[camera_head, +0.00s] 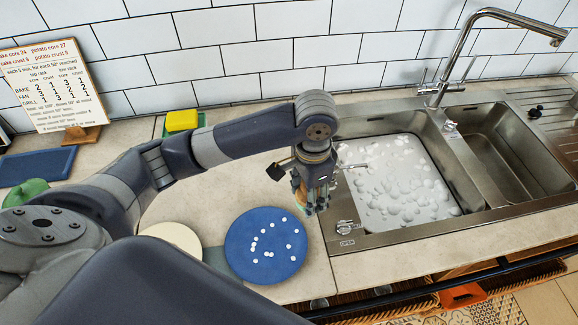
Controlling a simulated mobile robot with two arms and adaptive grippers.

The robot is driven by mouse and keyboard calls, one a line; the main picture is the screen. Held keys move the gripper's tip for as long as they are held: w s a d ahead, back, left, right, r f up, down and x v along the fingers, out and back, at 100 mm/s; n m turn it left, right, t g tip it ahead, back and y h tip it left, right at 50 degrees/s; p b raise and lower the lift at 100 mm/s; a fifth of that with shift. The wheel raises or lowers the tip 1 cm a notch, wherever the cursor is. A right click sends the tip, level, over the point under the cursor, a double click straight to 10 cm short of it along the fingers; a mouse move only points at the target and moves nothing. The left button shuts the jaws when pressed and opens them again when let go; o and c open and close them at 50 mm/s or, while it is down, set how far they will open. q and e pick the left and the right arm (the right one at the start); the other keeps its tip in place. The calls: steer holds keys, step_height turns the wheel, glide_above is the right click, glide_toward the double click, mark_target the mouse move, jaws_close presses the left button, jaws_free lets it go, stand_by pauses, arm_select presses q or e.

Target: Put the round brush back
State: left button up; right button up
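My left arm reaches in from the left across the counter. Its gripper (312,203) points down over the counter strip between the blue plate and the sink. The fingers are small and seen from above, so I cannot tell whether they are open or shut, or whether they hold anything. A thin light rod (354,166) shows just right of the gripper, over the sink's left edge; I cannot tell what it belongs to. I cannot make out a round brush for certain. My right gripper is not in view.
A blue plate (262,268) with white spots lies left of the gripper, beside a cream plate (176,238). The left sink basin (350,128) holds foamy water; the right basin (512,150) looks empty. A tap (452,62), yellow sponge (182,121) and recipe board (52,88) stand behind.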

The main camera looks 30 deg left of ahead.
arm_select(q)
steer(key=shift+w+f, duration=0.15)
steer(key=shift+f, duration=0.25)
steer(key=p, duration=0.3)
glide_above(286, 159)
steer(key=s+d, duration=0.1)
steer(key=s, duration=0.2)
steer(key=shift+w+d+f+m, duration=0.1)
steer(key=shift+w+f+m, duration=0.05)
steer(key=shift+f, duration=0.25)
steer(key=shift+w+d+f+m, duration=0.1)
steer(key=shift+f+m, duration=0.05)
steer(key=shift+f, duration=0.2)
steer(key=shift+w+a+f, duration=0.1)
steer(key=shift+a, duration=0.05)
step_height(286, 159, down, 3)
steer(key=shift+r+p, duration=0.1)
steer(key=shift+p, duration=0.4)
steer(key=shift+f, duration=0.35)
steer(key=shift+f, duration=0.1)
steer(key=o, duration=1)
steer(key=shift+o, duration=0.2)
